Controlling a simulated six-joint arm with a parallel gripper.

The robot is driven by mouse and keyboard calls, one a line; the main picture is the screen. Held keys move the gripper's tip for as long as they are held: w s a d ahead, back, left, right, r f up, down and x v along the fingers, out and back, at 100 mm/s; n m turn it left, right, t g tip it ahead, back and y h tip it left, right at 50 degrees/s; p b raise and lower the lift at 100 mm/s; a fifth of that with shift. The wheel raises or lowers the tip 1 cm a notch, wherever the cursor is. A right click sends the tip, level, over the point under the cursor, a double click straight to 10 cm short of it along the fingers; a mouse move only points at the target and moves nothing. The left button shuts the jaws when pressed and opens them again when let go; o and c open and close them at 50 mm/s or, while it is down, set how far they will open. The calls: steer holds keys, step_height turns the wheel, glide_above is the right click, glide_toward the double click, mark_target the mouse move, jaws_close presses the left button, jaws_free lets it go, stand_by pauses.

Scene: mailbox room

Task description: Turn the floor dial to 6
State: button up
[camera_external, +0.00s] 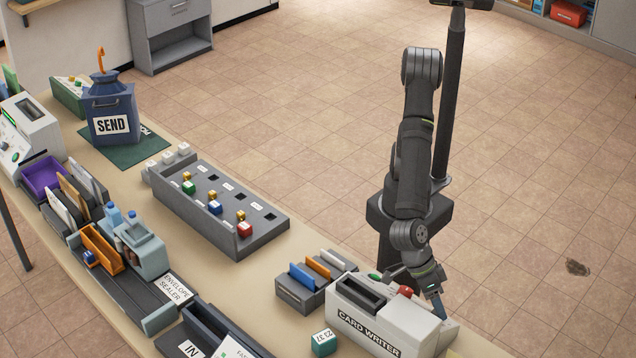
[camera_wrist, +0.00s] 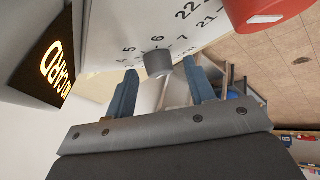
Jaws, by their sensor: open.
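The dial is a small grey knob (camera_wrist: 157,64) on a white panel in the wrist view. Numbers such as 4, 5, 6 and 7 are printed around it, with the 6 just above the knob; its pointer setting cannot be made out. My gripper (camera_wrist: 161,70) is open, with one blue-grey finger on each side of the knob and visible gaps to it. In the external view my gripper (camera_external: 439,306) is lowered at the right end of the white card writer (camera_external: 385,335). The knob is hidden there.
A dark lit display (camera_wrist: 45,65) stands at left. A card rack (camera_external: 296,298), a teal cube (camera_external: 324,343) and a grey block with coloured pegs (camera_external: 218,210) share the counter.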

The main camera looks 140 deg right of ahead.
steer(key=shift+c, duration=0.2)
steer(key=c, duration=0.9)
steer(key=shift+c, duration=0.2)
steer(key=shift+d+f+m, duration=0.1)
steer(key=shift+m, duration=0.2)
steer(key=shift+s+m+t+y, duration=0.15)
steer(key=shift+m+t+y, duration=0.35)
steer(key=shift+m+y, duration=0.1)
steer(key=shift+s+d+f+m+t+y, duration=0.1)
steer(key=shift+m+t+y, duration=0.35)
steer(key=shift+m, duration=0.3)
steer(key=shift+d+f+m+t+y, duration=0.1)
steer(key=shift+m+t+y, duration=0.15)
steer(key=shift+m+t, duration=0.4)
steer(key=shift+m, duration=0.4)
